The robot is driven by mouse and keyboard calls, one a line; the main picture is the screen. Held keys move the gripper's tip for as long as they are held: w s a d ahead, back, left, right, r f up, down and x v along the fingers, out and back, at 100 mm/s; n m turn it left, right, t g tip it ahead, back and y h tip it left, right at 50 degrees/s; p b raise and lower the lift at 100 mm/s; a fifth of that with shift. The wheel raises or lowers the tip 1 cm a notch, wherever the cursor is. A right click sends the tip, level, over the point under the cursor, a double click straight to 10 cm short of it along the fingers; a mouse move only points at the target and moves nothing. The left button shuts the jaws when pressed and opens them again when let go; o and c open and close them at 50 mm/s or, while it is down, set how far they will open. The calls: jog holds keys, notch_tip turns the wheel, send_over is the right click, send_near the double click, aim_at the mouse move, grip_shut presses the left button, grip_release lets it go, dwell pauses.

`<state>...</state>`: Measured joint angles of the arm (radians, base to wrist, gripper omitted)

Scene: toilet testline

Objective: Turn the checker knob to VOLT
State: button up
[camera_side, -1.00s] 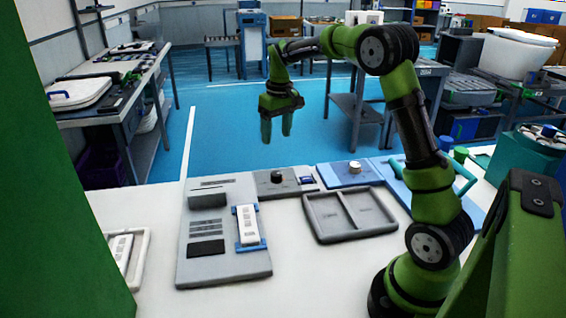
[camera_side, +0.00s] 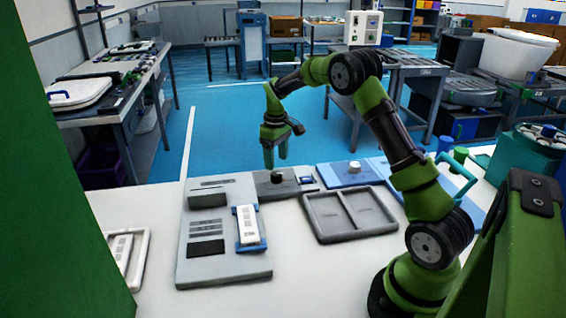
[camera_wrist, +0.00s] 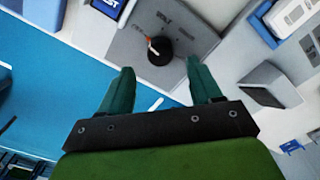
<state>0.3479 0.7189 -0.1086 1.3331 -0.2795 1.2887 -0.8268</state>
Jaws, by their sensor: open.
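The checker knob is a round black knob (camera_side: 277,177) on a dark grey checker box (camera_side: 262,189) at the back of the white table. In the wrist view the knob (camera_wrist: 160,50) shows a light pointer with a red-orange tip, and printed labels including VOLT stand around it. The pointer aims to one side of the VOLT label; the exact setting is too small to tell. My gripper (camera_side: 275,157) points down just above and behind the knob, not touching it. In the wrist view its two green fingers (camera_wrist: 161,79) are apart, with nothing between them.
A grey panel (camera_side: 223,262) with a white remote in a blue holder (camera_side: 248,226) stands front left. An empty two-part grey tray (camera_side: 350,215) lies front right. A blue plate with a pale knob (camera_side: 354,167) stands right of the checker.

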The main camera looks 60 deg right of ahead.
aim_at(276, 173)
jog(key=shift+f, duration=2.7)
jog(key=c, duration=1)
jog(key=shift+c, duration=0.2)
jog(key=shift+m, duration=0.3)
jog(key=m, duration=0.4)
jog(key=shift+m, duration=0.3)
jog(key=m, duration=0.5)
jog(key=shift+m, duration=0.4)
